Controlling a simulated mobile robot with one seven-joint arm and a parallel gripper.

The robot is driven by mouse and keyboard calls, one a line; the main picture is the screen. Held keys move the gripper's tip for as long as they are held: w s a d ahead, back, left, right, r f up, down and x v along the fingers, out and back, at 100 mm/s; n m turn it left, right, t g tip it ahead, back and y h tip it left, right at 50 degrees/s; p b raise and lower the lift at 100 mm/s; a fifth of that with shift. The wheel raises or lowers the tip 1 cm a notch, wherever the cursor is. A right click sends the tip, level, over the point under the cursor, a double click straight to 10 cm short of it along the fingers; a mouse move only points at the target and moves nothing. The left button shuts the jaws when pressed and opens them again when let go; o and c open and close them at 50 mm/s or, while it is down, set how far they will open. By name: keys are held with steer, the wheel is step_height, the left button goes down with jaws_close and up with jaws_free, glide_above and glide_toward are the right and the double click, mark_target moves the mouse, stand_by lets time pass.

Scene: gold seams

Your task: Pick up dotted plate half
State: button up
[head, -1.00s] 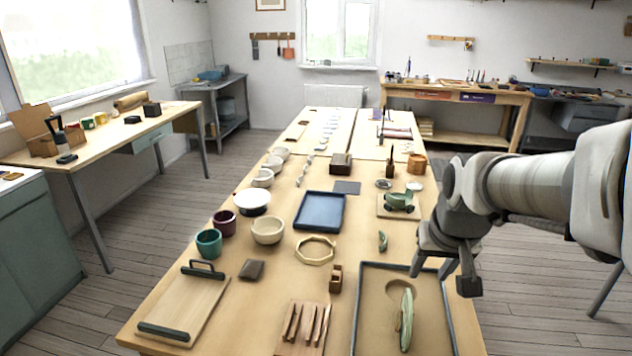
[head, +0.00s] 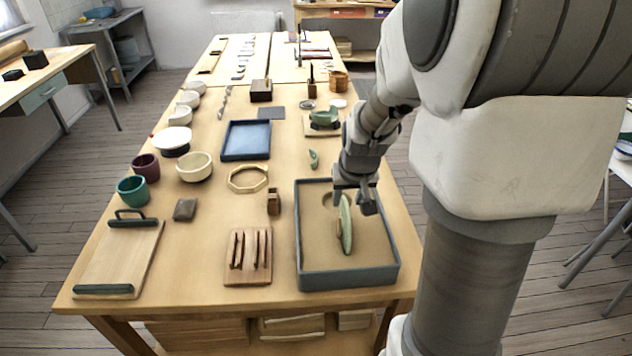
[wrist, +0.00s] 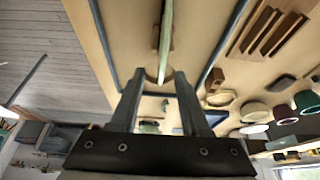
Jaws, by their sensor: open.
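A pale green plate half (head: 346,226) stands on edge in the sand of a grey-rimmed tray (head: 345,280) at the front right of the table. I cannot make out dots on it. In the wrist view the plate half (wrist: 166,35) shows edge-on as a thin upright strip. My gripper (head: 353,201) is open above the tray, close over the plate half's upper end and apart from it as far as I can tell.
Left of the tray lie a wooden rack (head: 248,258), a small brown block (head: 273,202) and an octagonal ring (head: 248,179). A small green shard (head: 314,159) and a green bowl on a stand (head: 324,118) are behind it. The tray's walls rise around the sand.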

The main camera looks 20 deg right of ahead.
mark_target(347, 204)
steer(key=x, duration=0.4)
steer(key=shift+s+a+f+b, duration=0.15)
steer(key=shift+s+f+b, duration=0.05)
steer(key=shift+f+b, duration=0.2)
steer(key=shift+w+f, duration=0.2)
steer(key=shift+f, duration=0.1)
jaws_close()
